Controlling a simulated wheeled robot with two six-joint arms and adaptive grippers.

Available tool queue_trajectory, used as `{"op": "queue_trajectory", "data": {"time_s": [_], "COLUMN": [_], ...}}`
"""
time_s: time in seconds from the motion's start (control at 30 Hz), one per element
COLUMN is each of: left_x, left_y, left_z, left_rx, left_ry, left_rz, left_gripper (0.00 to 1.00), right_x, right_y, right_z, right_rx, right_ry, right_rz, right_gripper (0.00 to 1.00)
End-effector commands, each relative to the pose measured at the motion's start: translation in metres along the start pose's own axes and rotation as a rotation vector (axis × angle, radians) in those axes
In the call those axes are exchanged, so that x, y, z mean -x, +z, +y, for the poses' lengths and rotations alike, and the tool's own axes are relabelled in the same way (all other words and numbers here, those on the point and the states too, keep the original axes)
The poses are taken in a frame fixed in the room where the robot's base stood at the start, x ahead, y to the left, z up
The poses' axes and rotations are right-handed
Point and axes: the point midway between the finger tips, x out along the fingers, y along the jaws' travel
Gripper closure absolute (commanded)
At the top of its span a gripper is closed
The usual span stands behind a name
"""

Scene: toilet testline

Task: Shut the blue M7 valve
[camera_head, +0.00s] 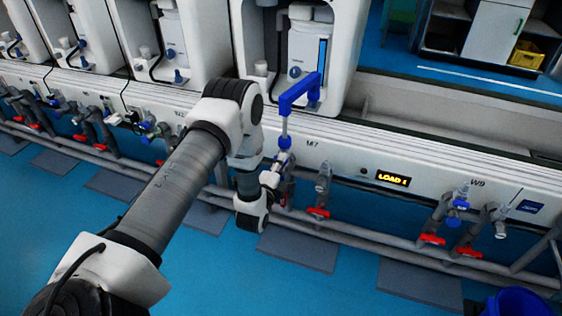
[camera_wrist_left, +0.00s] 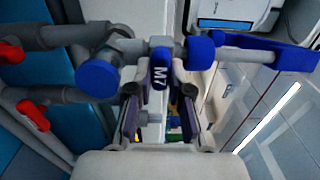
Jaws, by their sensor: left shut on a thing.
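The blue M7 valve (camera_head: 284,143) sits on the front of the test bench, left of the M7 label (camera_head: 312,142). A grey rod rises from its blue collar to a long, bent blue bar (camera_head: 300,90). In the left wrist view a blue piece lettered M7 (camera_wrist_left: 161,75) lies between the two fingers, with the blue collar (camera_wrist_left: 199,52) and bar (camera_wrist_left: 265,43) to its right. My left gripper (camera_head: 274,168), also in the left wrist view (camera_wrist_left: 161,92), is shut on the lettered piece. Its fingers are partly hidden in the head view. My right gripper is out of view.
Red-handled valves (camera_head: 318,212) and grey pipes (camera_head: 350,231) run along the bench front, close to my gripper. A round blue cap (camera_wrist_left: 98,80) is just left of the fingers. White toilet units (camera_head: 345,25) stand behind the bench. Blue floor (camera_head: 330,285) lies open in front.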

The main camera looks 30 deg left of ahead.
Motion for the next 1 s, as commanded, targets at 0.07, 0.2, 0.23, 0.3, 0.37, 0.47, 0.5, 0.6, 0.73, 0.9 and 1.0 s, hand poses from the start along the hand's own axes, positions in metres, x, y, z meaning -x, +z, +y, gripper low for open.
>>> {"op": "queue_trajectory", "data": {"time_s": [0.07,0.2,0.23,0.3,0.37,0.47,0.5,0.6,0.73,0.9,1.0], "left_x": [0.0,0.0,0.0,0.0,0.0,0.0,0.0,0.002,0.017,0.053,0.068], "left_y": [0.0,0.0,0.0,0.0,0.0,0.0,0.0,0.0,0.0,0.0,0.0], "left_z": [0.001,0.001,0.001,0.0,0.0,0.0,0.0,0.0,0.002,0.001,0.001], "left_rx": [-0.001,-0.001,-0.001,0.0,0.0,0.0,0.001,0.001,0.001,0.001,0.001], "left_ry": [0.001,0.001,0.001,0.001,0.001,0.001,0.001,0.002,0.005,0.005,0.003], "left_rz": [0.0,0.0,0.0,0.0,0.0,0.0,0.0,0.0,0.001,0.001,0.001], "left_gripper": [1.0,1.0,0.74,0.56,0.56,0.56,0.56,0.56,0.56,0.56,0.56], "right_x": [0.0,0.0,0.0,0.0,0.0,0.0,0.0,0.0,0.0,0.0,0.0], "right_y": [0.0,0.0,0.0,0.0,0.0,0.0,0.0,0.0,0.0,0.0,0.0], "right_z": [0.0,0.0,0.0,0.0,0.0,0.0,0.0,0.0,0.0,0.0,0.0], "right_rx": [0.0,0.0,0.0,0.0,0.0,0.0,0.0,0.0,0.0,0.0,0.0], "right_ry": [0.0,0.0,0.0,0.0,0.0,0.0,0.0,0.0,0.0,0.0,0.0], "right_rz": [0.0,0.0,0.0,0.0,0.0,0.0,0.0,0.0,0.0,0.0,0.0], "right_gripper": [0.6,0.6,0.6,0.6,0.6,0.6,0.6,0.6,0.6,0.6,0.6]}}
